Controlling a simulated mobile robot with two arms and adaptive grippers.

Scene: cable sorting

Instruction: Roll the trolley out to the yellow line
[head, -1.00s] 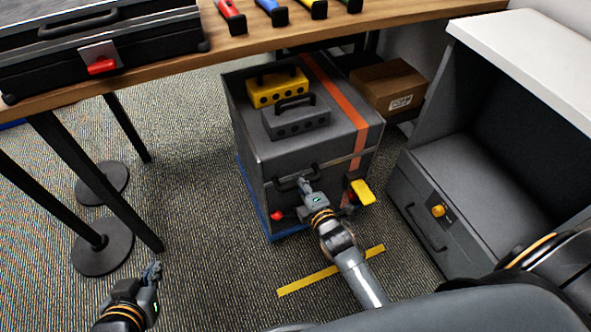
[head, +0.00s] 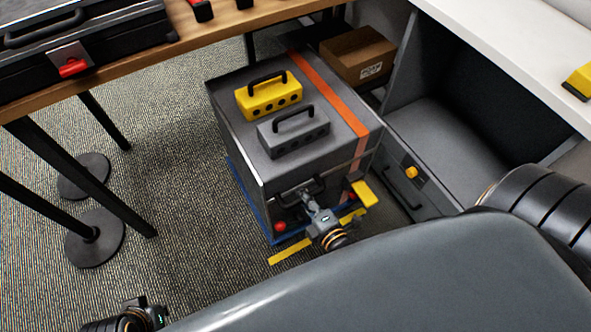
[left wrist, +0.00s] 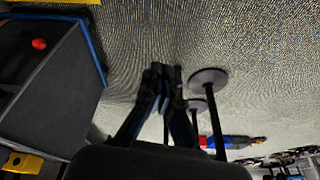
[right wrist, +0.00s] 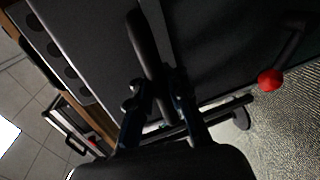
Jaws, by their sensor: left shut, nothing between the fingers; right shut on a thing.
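A yellow case (head: 268,98) and a grey case (head: 293,134) stand on the trolley. A red knob (head: 280,226) and yellow pedal (head: 363,193) are at its front. Table legs (head: 105,190) stand left, a grey cabinet (head: 425,195) close right, a cardboard box (head: 352,55) behind.

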